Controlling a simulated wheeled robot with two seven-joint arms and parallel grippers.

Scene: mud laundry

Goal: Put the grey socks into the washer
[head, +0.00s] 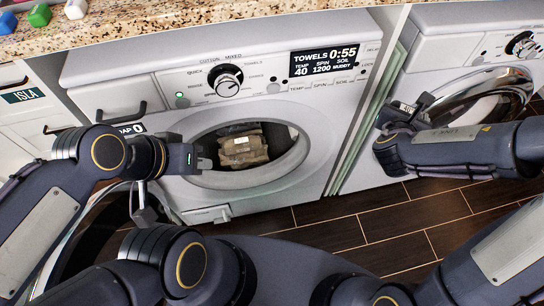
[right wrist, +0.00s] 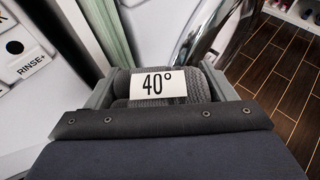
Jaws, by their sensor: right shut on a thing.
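A dark grey ribbed bundle, the grey socks (right wrist: 145,103), with a white "40°" label, is between the fingers of my right gripper (right wrist: 163,90). In the head view my right gripper (head: 408,108) is shut on it in front of the gap between the two machines, right of the open washer (head: 300,95). The washer's round opening (head: 292,160) faces me, and a beige folded bundle (head: 243,148) with a small pale label lies inside. My left gripper (head: 203,162) is at the left edge of that opening; its fingers are too unclear to tell their state.
The washer's round door (head: 62,262) appears swung open at lower left, partly behind my left arm. A second machine (head: 440,55) with a chrome-rimmed door (head: 490,95) stands at right. Coloured blocks (head: 40,14) lie on the granite counter (head: 150,28). The wooden floor (head: 370,230) is clear.

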